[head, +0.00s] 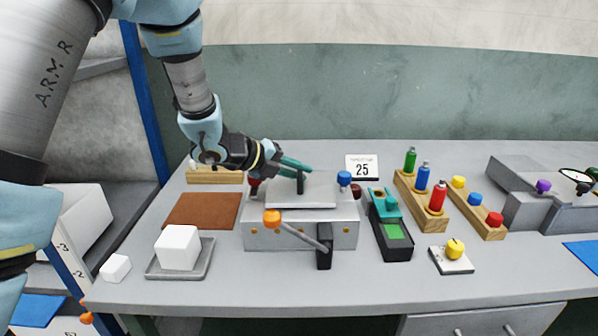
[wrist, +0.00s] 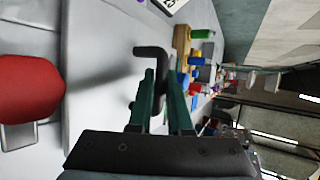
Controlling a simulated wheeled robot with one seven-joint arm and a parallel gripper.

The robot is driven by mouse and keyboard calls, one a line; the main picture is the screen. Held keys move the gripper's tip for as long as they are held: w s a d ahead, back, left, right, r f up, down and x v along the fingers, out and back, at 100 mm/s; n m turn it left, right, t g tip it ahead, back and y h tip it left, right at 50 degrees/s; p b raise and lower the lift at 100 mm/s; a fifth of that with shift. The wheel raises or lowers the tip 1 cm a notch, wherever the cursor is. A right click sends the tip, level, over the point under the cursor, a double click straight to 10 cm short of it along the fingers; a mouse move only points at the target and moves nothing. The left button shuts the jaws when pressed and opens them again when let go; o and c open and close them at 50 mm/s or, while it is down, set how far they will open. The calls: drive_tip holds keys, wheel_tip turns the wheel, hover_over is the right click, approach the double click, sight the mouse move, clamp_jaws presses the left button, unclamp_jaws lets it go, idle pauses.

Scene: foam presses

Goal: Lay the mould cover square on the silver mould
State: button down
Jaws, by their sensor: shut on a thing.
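The silver mould (head: 284,238) is a grey metal box near the middle of the bench, with an orange-knobbed lever at its front. The mould cover (head: 290,201) is a flat light-grey plate with a dark upright handle (head: 300,184). It is over the mould's top, its front edge looking roughly parallel to the mould's. I cannot tell whether it rests flat or hovers slightly. My gripper (head: 305,168) comes from the left with green fingers shut on the handle. In the wrist view, the fingers (wrist: 162,82) flank the dark bent handle (wrist: 151,51), above a pale surface.
A red knob (wrist: 28,88) is left of the cover and a blue knob (head: 344,179) right of it. A teal-topped black unit (head: 396,238) stands close on the right. A brown mat (head: 203,211) and white block (head: 178,247) are left. Wooden racks (head: 432,222) stand farther right.

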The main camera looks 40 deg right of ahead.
drive_tip(key=shift+f+b, duration=0.3)
drive_tip(key=c, duration=0.8)
unclamp_jaws()
drive_tip(key=shift+o, duration=0.2)
drive_tip(key=shift+f, duration=0.1)
drive_tip(key=b+v, duration=0.2)
drive_tip(key=v, duration=0.9)
